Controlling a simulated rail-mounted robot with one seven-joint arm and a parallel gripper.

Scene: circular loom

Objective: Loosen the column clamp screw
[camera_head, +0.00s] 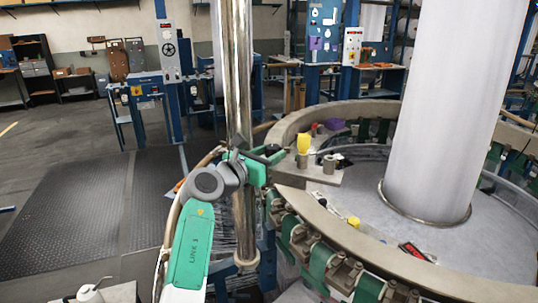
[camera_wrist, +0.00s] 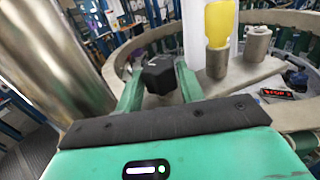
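The column clamp screw shows in the wrist view as a black faceted knob (camera_wrist: 159,74). My gripper (camera_wrist: 159,82) has one green finger on each side of the knob, and both fingers appear to touch it. In the head view my gripper (camera_head: 266,166) is at the clamp beside the shiny upright column (camera_head: 238,80). The knob is hard to make out there among the dark parts. The column also fills the left of the wrist view (camera_wrist: 62,60). A grey bracket plate (camera_head: 318,176) reaches right from the clamp area over the loom ring.
A yellow-topped part (camera_head: 304,144) and a grey metal cylinder (camera_head: 329,164) stand on the bracket plate close to my gripper. The loom's ring (camera_head: 380,250) curves around a wide white cylinder (camera_head: 450,110). Open floor with dark mats (camera_head: 75,215) lies to the left.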

